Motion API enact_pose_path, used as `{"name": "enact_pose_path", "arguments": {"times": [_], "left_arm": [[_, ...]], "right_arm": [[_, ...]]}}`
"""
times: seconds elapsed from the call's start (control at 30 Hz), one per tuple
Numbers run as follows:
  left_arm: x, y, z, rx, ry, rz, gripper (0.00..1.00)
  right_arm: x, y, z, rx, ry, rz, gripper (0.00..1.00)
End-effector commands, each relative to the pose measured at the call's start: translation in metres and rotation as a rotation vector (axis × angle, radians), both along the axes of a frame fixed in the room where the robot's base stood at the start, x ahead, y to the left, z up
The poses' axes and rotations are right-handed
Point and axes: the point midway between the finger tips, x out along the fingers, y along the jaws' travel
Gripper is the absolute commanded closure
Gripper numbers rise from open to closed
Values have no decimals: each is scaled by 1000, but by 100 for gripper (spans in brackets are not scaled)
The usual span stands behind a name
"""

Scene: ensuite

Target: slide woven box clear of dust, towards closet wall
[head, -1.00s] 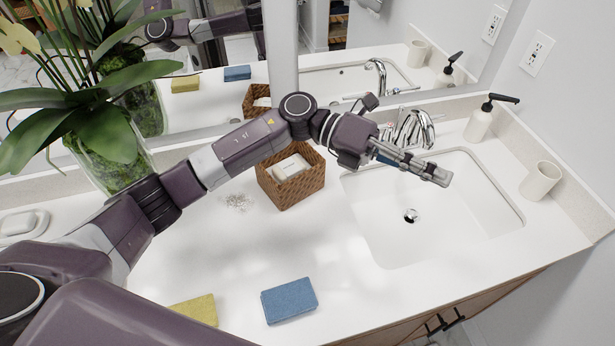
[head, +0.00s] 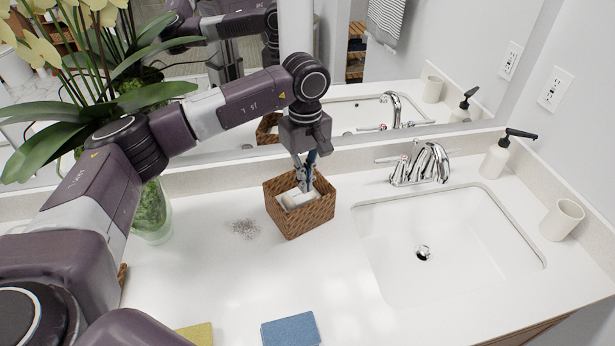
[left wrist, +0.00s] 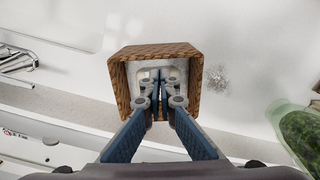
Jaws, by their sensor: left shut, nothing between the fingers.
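The brown woven box (head: 300,222) stands upright on the white counter, left of the sink, with white items (head: 293,201) inside it. The grey dust patch (head: 245,228) lies on the counter just left of the box, with a narrow gap between them. My left gripper (head: 306,186) points down into the open top of the box, shut and empty. In the left wrist view the shut fingertips (left wrist: 160,78) are within the rim of the woven box (left wrist: 193,95). The dust (left wrist: 216,79) shows to its right there. Whether the fingers touch the contents is unclear. My right gripper is not in view.
The sink (head: 450,240) and faucet (head: 420,163) are right of the box. A mirror is behind. A glass vase (head: 152,212) with an orchid stands at the left. A blue sponge (head: 291,330) and a yellow sponge (head: 197,334) lie at the front. The counter between is clear.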

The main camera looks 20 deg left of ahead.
Motion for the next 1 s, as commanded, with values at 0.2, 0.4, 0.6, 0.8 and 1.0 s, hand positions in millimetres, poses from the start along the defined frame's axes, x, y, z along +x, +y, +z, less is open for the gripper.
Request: {"name": "enact_pose_path", "arguments": {"times": [0.2, 0.4, 0.6, 0.8, 1.0], "left_arm": [[-1, 0, -38, -1, 4, 1, 100], [-1, -1, -60, -3, 2, 1, 100], [0, -1, -66, -4, 0, 0, 100], [0, -1, -66, -4, 0, 1, 100], [-13, -22, -68, -4, 0, -5, 100]], "right_arm": [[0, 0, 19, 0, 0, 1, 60], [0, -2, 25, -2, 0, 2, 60], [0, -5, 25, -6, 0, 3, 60], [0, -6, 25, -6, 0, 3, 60], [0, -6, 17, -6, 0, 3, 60]]}}
